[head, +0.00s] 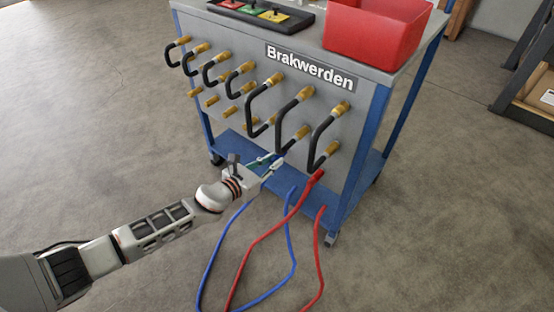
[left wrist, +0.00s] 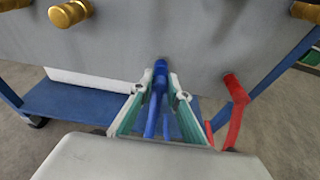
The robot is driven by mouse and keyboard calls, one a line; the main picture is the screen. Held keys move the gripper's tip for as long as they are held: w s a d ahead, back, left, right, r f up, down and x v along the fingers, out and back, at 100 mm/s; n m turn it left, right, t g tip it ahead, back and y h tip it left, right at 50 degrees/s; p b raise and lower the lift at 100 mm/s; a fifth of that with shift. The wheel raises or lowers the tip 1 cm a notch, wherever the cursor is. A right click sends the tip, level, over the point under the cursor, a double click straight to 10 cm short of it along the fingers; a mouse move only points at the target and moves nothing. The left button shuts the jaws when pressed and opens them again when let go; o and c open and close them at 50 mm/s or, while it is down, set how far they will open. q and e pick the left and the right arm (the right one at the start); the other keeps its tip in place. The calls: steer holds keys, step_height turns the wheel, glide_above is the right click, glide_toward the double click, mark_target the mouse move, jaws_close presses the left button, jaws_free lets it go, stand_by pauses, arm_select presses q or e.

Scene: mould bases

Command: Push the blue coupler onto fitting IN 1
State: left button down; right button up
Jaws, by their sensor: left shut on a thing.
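The blue coupler (left wrist: 160,72) is between the fingertips of my left gripper (left wrist: 160,90) in the left wrist view, its tip toward the grey face of the mould base (left wrist: 200,35). The fitting in front of it is hidden, and I cannot tell whether the two touch. The blue hose (head: 292,235) loops down below the gripper. No fitting label is readable. My right gripper is not in view.
A red coupler (left wrist: 234,84) with a red hose (head: 265,235) sits just right of my gripper. Black bent hoses (head: 286,118) on brass fittings hang above it. The blue trolley (head: 350,195) has a lower shelf behind. The floor at left is clear.

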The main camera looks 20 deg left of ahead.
arm_select(q)
steer(key=shift+s+a, duration=0.25)
steer(key=shift+s, duration=0.45)
steer(key=shift+s+a, duration=0.3)
steer(key=shift+s, duration=0.4)
steer(key=shift+s+a, duration=0.25)
steer(key=shift+s, duration=0.45)
steer(key=shift+s, duration=0.15)
steer(key=shift+s+a, duration=0.35)
steer(key=shift+s, duration=0.55)
steer(key=shift+s+a, duration=0.35)
steer(key=shift+s, duration=0.55)
steer(key=shift+s+a, duration=0.35)
steer(key=shift+s, duration=0.55)
